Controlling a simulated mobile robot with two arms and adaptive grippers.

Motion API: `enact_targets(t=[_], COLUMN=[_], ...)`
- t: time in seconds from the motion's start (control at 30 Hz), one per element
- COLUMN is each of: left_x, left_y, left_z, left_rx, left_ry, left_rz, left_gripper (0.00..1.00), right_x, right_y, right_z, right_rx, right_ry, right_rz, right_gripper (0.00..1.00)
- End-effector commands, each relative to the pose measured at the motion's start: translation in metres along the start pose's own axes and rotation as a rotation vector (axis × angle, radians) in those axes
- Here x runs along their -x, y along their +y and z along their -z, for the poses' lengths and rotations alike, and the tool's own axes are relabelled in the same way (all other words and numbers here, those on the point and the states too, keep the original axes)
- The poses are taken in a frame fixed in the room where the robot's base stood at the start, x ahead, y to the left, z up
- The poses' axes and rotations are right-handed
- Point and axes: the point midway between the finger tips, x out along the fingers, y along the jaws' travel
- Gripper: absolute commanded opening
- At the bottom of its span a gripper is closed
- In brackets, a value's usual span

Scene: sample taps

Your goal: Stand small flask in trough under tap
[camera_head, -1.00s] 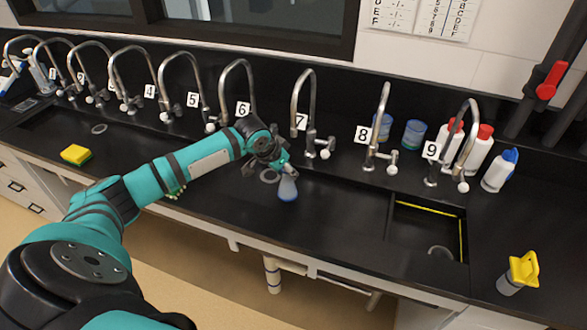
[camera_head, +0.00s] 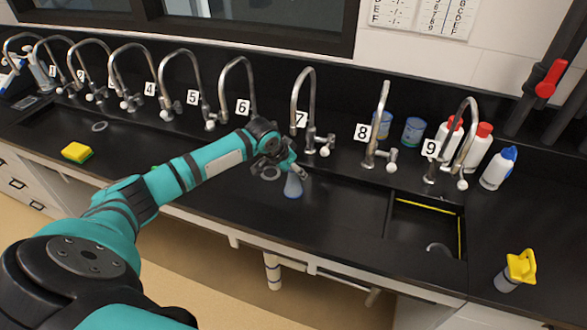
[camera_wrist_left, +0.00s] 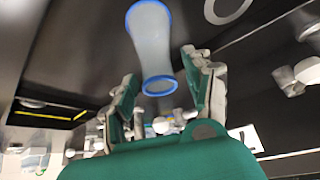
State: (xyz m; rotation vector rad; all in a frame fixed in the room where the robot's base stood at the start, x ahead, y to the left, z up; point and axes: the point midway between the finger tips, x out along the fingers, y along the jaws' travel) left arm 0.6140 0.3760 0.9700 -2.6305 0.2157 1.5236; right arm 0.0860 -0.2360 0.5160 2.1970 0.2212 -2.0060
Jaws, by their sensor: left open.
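The small flask (camera_head: 293,187), translucent with a blue rim and base, stands upright on the black trough (camera_head: 335,205), a little in front of tap 7 (camera_head: 310,110). My left gripper (camera_head: 287,163) is at the flask's top. In the left wrist view the flask (camera_wrist_left: 150,38) shows with its blue-rimmed mouth between the open fingers of my left gripper (camera_wrist_left: 163,95), with gaps on both sides. Whether a finger touches it is unclear in the head view. My right gripper is not in view.
A row of numbered taps lines the back. A yellow sponge (camera_head: 77,152) lies at left. White bottles (camera_head: 477,148) and a yellow-topped container (camera_head: 520,268) stand at right. The trough floor right of the flask is clear.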

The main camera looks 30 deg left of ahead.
Motion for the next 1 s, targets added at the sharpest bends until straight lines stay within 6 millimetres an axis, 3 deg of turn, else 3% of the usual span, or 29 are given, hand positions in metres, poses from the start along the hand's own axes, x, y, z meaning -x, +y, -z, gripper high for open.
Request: enact_targets(t=[0.27,0.7,1.0], left_x=[0.017,0.104,0.123], left_y=[-0.001,-0.001,0.000], left_z=[0.001,0.001,0.002], left_rx=[-0.002,0.000,0.000], left_ry=[0.002,0.002,-0.001], left_rz=[0.002,0.001,0.000], left_gripper=[0.52,0.52,0.52], right_x=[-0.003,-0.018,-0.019], right_y=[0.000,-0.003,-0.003], right_z=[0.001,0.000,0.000], right_rx=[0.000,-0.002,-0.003], right_ry=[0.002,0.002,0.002], right_rz=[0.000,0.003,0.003], right_gripper=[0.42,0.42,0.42])
